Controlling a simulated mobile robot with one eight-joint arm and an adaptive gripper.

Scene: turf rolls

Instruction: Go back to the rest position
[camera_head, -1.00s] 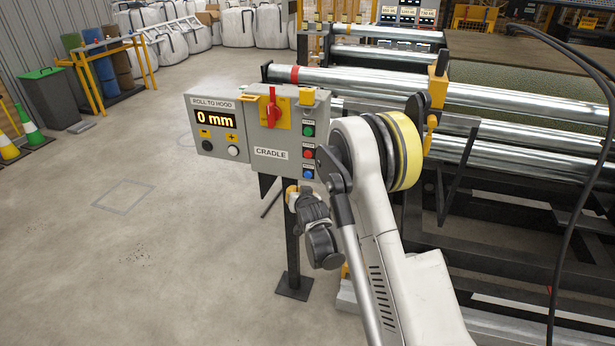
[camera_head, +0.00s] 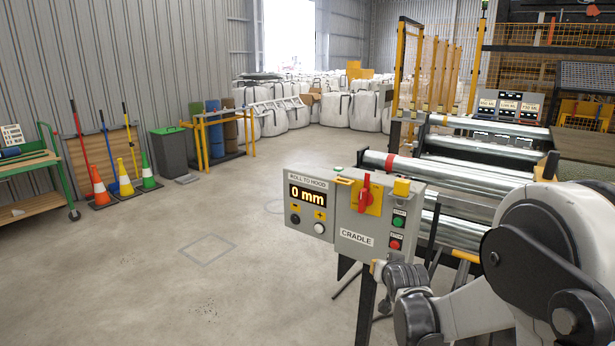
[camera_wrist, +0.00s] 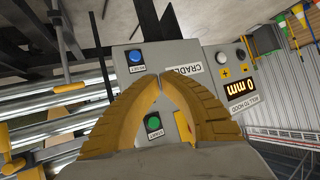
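My gripper (camera_wrist: 160,78) shows in the wrist view as two curved yellow fingers whose tips meet, with nothing held between them. Behind them, upside down, is the grey cradle control box (camera_wrist: 196,66), with a blue button (camera_wrist: 136,57) beyond the tips and a green button (camera_wrist: 153,123) framed between the fingers. In the head view the cradle control box (camera_head: 370,222) stands on a dark post and its display reads 0 mm. My arm fills the lower right, its wrist low beside the box's lower edge. The fingers are mostly hidden there; I cannot tell any contact.
Steel rollers (camera_head: 470,172) lie behind and right of the box. A green-framed cart (camera_head: 28,165), traffic cones (camera_head: 98,186), a grey bin (camera_head: 172,150) and a yellow rack (camera_head: 222,135) line the left wall. White bulk bags (camera_head: 365,108) stand at the back. The left floor is clear.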

